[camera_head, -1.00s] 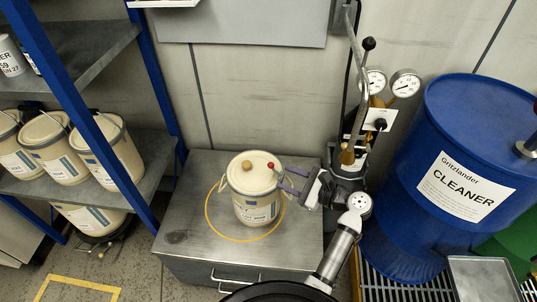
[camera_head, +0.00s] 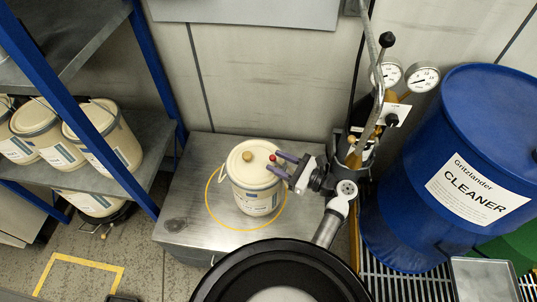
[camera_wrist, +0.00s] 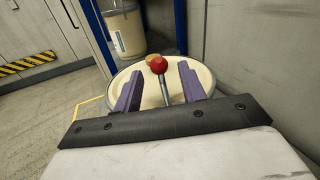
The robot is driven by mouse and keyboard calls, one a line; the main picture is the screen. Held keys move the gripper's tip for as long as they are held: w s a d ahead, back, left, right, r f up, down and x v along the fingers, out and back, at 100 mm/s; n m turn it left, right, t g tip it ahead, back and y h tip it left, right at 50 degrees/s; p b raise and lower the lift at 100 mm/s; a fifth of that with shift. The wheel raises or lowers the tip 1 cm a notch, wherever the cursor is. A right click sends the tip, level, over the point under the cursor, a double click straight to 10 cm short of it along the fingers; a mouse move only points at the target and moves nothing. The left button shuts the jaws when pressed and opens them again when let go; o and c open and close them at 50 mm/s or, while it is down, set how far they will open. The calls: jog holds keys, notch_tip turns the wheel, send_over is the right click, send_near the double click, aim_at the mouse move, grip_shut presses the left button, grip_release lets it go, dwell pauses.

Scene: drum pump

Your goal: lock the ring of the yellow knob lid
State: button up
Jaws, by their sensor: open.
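A cream pail (camera_head: 252,190) stands upright inside the yellow circle on the metal cabinet top. Its cream lid (camera_head: 255,160) carries a yellow knob (camera_head: 247,156); the knob also shows in the wrist view (camera_wrist: 151,59), partly behind a red ball (camera_wrist: 159,66). The red ball tops a thin metal lever (camera_wrist: 165,92) at the lid's edge, seen in the head view as a red dot (camera_head: 272,158). My gripper (camera_head: 279,163) is at the lid's right side. Its purple fingers are open, one on each side of the lever, with gaps visible. Whether the ring is locked cannot be told.
A shelf with several similar pails (camera_head: 105,135) stands at left. A wall is behind.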

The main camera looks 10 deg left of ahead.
aim_at(275, 161)
jog(key=shift+x, duration=1.95)
jog(key=shift+p, duration=0.3)
grip_shut()
jog(key=p, duration=0.2)
jog(key=shift+a+r+h+p, duration=0.15)
jog(key=shift+r+h+p, duration=0.05)
jog(key=shift+h+p, duration=0.2)
jog(key=shift+f+g+h+p, duration=0.15)
jog(key=shift+g+h+p, duration=0.15)
jog(key=shift+p, duration=0.25)
jog(key=shift+a+f+h+p, duration=0.15)
jog(key=shift+f+h+p, duration=0.3)
jog(key=shift+p, duration=0.4)
jog(key=shift+f+n+g+h, duration=0.25)
jog(key=shift+f+n+g, duration=0.05)
